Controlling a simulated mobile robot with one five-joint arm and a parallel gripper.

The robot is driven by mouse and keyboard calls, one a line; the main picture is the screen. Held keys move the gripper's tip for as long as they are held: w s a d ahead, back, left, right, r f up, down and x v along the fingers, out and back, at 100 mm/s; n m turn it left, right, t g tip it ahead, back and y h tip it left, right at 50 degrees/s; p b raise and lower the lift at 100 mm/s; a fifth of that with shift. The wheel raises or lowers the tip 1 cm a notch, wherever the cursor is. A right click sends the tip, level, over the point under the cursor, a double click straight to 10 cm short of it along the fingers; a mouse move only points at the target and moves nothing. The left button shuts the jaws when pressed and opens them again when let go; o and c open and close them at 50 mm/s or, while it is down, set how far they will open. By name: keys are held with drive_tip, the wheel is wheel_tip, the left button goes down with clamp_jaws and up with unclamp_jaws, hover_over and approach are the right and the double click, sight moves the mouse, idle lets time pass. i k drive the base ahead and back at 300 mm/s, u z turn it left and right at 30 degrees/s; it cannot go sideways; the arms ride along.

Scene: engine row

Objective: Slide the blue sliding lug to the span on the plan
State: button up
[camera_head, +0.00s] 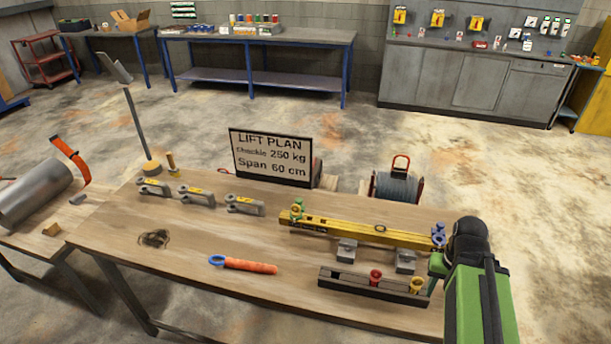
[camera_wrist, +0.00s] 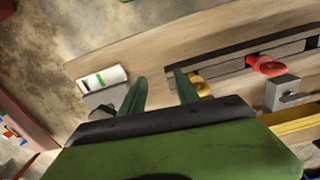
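The plan (camera_head: 271,158) is a dark-framed sign at the back of the bench; it reads "LIFT PLAN, Shackle 250 kg, Span 60 cm". A yellow beam (camera_head: 340,225) rests on grey blocks at the bench's right side. My green gripper (camera_head: 436,268) is just in front of the blue lug, partly hidden by my arm. In the wrist view its two fingers (camera_wrist: 160,88) stand apart with nothing seen between them; the blue lug does not show there.
A dark rack (camera_head: 350,287) with red (camera_head: 376,277) and yellow (camera_head: 416,284) pieces lies in front of the beam, close to my gripper. Several grey shackles (camera_head: 196,196) stand at the back left. An orange-handled tool (camera_head: 248,266) lies mid-bench.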

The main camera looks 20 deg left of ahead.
sight(439, 233)
drive_tip(key=u, duration=0.95)
drive_tip(key=k, duration=0.65)
drive_tip(key=z, duration=0.75)
drive_tip(key=i, duration=1)
